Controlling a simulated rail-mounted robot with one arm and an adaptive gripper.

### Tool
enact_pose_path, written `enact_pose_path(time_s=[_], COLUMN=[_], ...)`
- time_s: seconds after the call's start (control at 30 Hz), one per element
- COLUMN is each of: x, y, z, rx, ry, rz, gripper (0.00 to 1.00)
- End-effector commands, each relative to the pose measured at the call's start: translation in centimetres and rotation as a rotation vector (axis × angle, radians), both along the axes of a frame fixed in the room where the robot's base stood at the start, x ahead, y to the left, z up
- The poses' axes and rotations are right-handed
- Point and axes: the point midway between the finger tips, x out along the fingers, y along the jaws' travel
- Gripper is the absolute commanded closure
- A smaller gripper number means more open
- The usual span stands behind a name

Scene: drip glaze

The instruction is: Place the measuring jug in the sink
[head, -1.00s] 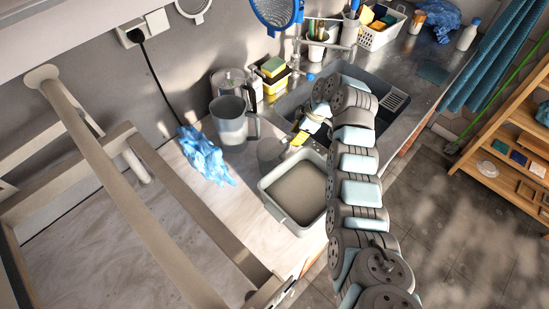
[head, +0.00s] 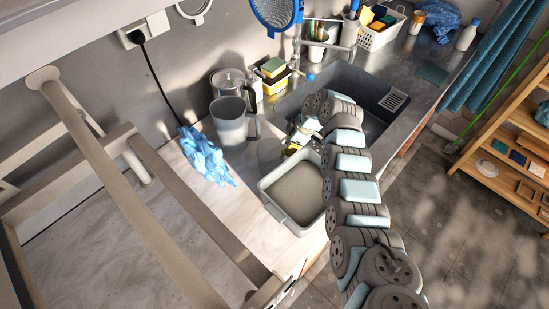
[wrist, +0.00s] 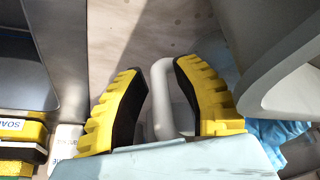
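My gripper (head: 292,142) is right of the jug, by the sink's left edge. In the wrist view, my gripper (wrist: 162,105) has its yellow-and-black fingers apart, with the pale handle (wrist: 162,80) showing between them. The jug's body (wrist: 285,65) fills the right side there. I cannot tell how deep the handle sits between the fingers.
A grey tub (head: 297,190) stands in front of the sink. A beige frame fills the left foreground.

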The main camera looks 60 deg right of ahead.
Motion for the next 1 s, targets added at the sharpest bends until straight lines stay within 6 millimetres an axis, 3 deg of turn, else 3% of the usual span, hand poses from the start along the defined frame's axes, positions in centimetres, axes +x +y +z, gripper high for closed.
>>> enact_pose_path(time_s=[0.13,0.23,0.77,1.0], x=[0.0,0.0,0.0,0.1], y=[0.0,0.0,0.0,-0.2], z=[0.0,0.0,0.0,1.2], rx=[0.000,-0.001,0.001,-0.004], ry=[0.000,0.000,-0.001,-0.004], rz=[-0.001,-0.001,-0.001,-0.003], gripper=[0.72,1.00,1.00,1.00])
